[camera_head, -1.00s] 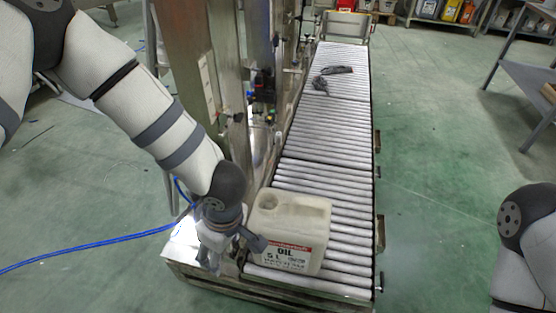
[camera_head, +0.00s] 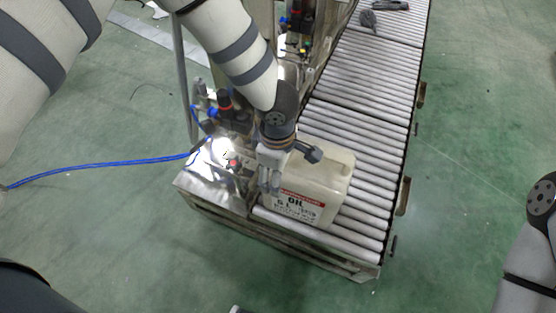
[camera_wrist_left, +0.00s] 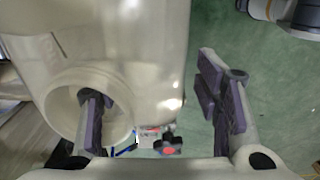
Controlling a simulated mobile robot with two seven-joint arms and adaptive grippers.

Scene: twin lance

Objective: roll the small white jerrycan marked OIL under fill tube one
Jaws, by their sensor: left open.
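The white jerrycan marked OIL (camera_head: 328,172) stands upright on the near end of the roller conveyor, its label facing the front. My left gripper (camera_head: 269,180) points down at its left front edge, overlapping it in the head view. In the left wrist view the pale jerrycan (camera_wrist_left: 135,55) fills the left side, with its round neck low down. The left gripper (camera_wrist_left: 155,90) is open there; one finger overlaps the neck and the other is over green floor. Contact cannot be told. My right gripper is out of view. I cannot make out fill tube one.
The roller conveyor (camera_head: 375,150) runs away to the upper right. Dark items (camera_head: 368,18) lie on its far rollers. A shiny metal plate (camera_head: 212,172) and filling-machine fittings stand left of the jerrycan. A blue hose (camera_head: 100,167) crosses the floor at left.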

